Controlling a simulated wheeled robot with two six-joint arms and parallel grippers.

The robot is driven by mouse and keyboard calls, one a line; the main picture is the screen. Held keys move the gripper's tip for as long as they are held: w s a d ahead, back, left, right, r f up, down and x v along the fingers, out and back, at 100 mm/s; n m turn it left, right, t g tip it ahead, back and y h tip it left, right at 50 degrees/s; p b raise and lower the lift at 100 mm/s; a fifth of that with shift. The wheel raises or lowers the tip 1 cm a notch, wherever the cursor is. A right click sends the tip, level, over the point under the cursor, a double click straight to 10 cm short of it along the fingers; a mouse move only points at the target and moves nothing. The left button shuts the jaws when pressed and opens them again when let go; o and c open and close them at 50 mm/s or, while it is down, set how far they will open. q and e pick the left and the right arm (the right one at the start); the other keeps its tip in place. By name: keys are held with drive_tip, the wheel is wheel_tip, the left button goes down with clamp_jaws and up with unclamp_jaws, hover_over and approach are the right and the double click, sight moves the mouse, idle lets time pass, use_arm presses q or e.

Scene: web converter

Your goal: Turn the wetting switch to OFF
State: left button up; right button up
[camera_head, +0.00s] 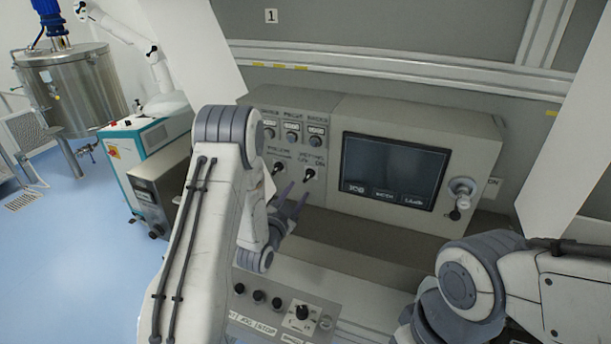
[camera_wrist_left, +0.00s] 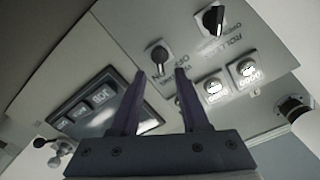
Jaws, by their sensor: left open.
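The wetting switch (camera_head: 310,174) is a black knob on a light plate, at the lower right of the small control panel left of the screen. In the left wrist view the wetting switch (camera_wrist_left: 159,54) shows upside down, just beyond and between the fingertips. My left gripper (camera_head: 294,198) is just below the switch in the head view. Its dark purple fingers are open and empty, also in the left wrist view (camera_wrist_left: 161,72), with a visible gap from the knob. The knob's exact setting is too small to read. My right arm shows at lower right, but its fingers do not.
A second black knob (camera_head: 278,167) sits left of the wetting switch, with several labelled buttons (camera_head: 292,139) above. The screen (camera_head: 392,172) is to the right. A lower panel (camera_head: 270,318) carries more buttons and a knob. The beige ledge (camera_head: 370,238) below the screen is clear.

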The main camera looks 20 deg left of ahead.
sight(306, 179)
use_arm(q)
drive_tip(key=w+p, duration=0.1)
drive_tip(key=w, duration=0.1)
drive_tip(key=w+p, duration=0.1)
drive_tip(key=w, duration=0.2)
drive_tip(key=shift+w+d+r, duration=0.15)
drive_tip(key=shift+w, duration=0.2)
drive_tip(key=shift+w+p, duration=0.3)
drive_tip(key=shift+w, duration=0.4)
clamp_jaws()
